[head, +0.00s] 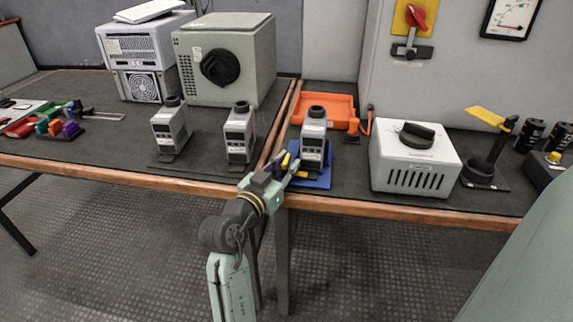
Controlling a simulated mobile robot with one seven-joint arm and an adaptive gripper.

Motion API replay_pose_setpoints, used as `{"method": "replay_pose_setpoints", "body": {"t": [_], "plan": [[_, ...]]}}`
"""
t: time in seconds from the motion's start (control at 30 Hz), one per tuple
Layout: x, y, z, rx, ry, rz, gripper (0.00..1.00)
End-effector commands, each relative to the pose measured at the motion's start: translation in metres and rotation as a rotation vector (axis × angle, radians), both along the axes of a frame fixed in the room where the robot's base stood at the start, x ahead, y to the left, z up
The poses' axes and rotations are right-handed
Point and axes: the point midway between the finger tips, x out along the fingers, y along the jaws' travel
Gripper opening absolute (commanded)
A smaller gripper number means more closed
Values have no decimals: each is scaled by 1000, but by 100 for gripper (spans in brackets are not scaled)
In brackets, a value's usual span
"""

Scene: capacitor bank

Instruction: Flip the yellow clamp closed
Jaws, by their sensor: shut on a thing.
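A small yellow part (286,160) shows at the left side of a grey device (313,140) with a black round top, which stands on a blue base (318,181). My gripper (281,170) is at this yellow part, shut on it. Its fingers hide part of it, so its full shape and angle are unclear. Another yellow piece, a flat flap (484,116), sticks up and out to the left from the top of a black stand (486,172) with a ring at its foot, at the right. My gripper is far from that flap.
A white box (414,160) with a black knob stands between the blue base and the black stand. An orange tray (325,110) is behind the device. Two more grey devices (171,130) (240,132) stand on the left table. Coloured clamps (52,122) lie far left.

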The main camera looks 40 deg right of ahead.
Motion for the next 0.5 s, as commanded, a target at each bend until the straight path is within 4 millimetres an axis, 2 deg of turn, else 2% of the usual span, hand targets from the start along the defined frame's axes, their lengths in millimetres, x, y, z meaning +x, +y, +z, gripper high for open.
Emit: {"method": "replay_pose_setpoints", "body": {"t": [0.2,0.5], "plan": [[0,0,1,0,0,89,0],[0,0,0,-1,0,100,0]]}}
